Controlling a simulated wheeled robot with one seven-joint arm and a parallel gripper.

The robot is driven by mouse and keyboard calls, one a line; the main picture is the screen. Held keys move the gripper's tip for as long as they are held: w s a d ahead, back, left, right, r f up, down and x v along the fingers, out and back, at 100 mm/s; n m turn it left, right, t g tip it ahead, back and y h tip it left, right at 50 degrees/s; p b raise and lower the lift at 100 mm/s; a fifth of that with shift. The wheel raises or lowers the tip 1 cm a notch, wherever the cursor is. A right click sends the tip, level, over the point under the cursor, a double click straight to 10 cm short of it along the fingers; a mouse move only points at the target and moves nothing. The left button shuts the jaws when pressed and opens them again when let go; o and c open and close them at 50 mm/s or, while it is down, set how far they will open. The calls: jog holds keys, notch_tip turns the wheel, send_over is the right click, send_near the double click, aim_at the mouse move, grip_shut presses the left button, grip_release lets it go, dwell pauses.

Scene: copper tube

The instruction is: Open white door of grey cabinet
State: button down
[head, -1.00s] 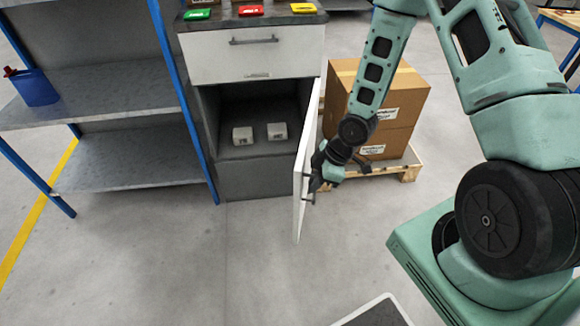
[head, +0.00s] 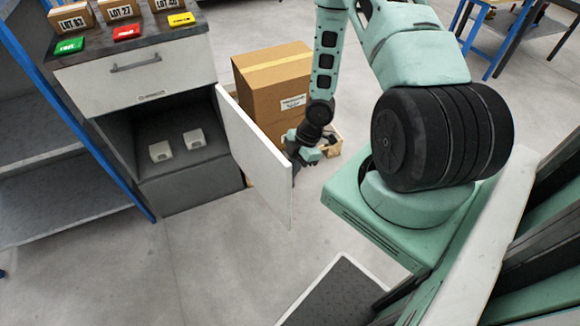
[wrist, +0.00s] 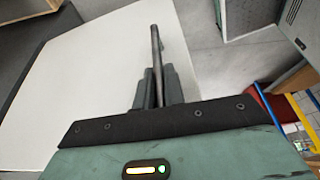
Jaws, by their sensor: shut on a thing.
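The white door (head: 254,158) of the grey cabinet (head: 190,195) stands wide open in the head view, swung out to the right and hinged on the cabinet's right side. My gripper (head: 297,156) is at the door's outer face near its free edge. In the wrist view my gripper (wrist: 158,88) is shut on the door's bar handle (wrist: 156,45), with the white door panel (wrist: 95,75) behind it. In the head view the handle is hidden by the gripper.
Cardboard boxes (head: 272,85) on a pallet stand behind the door. A blue-framed shelf (head: 60,185) is at left. Floor in front is clear.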

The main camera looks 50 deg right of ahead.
jog(key=shift+s, duration=0.15)
jog(key=c, duration=1.5)
grip_release()
jog(key=shift+p+v, duration=7.15)
jog(key=shift+v, duration=1.55)
